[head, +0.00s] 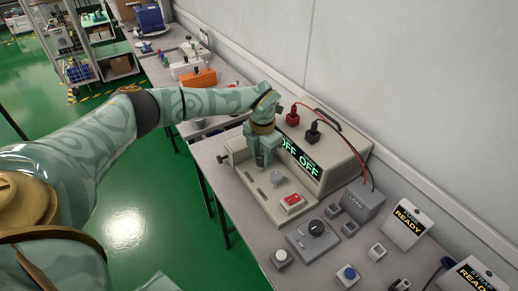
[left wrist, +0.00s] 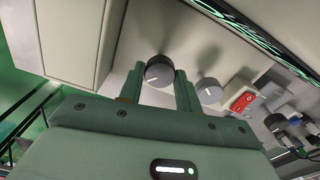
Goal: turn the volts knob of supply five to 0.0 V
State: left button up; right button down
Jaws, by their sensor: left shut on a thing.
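A beige bench supply (head: 325,135) stands on the bench, its display (head: 300,158) reading "OFF OFF" in green. My left gripper (head: 264,164) reaches down over the supply's front panel. In the left wrist view its two fingers (left wrist: 160,88) are shut on a round knob (left wrist: 159,71) with a dark face and a white pointer line. A second, grey knob (head: 277,178) is free beside it; it also shows in the left wrist view (left wrist: 209,91). A red rocker switch (head: 292,199) lies further along. I cannot read a supply number or knob labels. My right gripper is out of view.
Red and black plugs (head: 292,117) stand on the supply, a red cable running to a grey load box (head: 362,203). A box with a black dial (head: 315,229), small parts and "READY" cards (head: 405,222) lie nearby. The wall bounds the back.

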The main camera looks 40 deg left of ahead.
aim_at(262, 158)
pick_arm(q)
jog(key=n+p, duration=0.2)
jog(key=n, duration=0.1)
jog(key=n+p, duration=0.1)
jog(key=p, duration=0.1)
jog(key=shift+r+n, duration=0.3)
jog(key=shift+f+n+p, duration=0.2)
jog(key=shift+n+p, duration=1.2)
jog(key=shift+n, duration=0.8)
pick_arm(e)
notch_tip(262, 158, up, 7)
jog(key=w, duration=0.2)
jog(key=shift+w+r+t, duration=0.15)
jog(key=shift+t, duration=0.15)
pick_arm(q)
jog(key=o, duration=1)
notch_tip(262, 158, up, 16)
jog(key=p, duration=0.4)
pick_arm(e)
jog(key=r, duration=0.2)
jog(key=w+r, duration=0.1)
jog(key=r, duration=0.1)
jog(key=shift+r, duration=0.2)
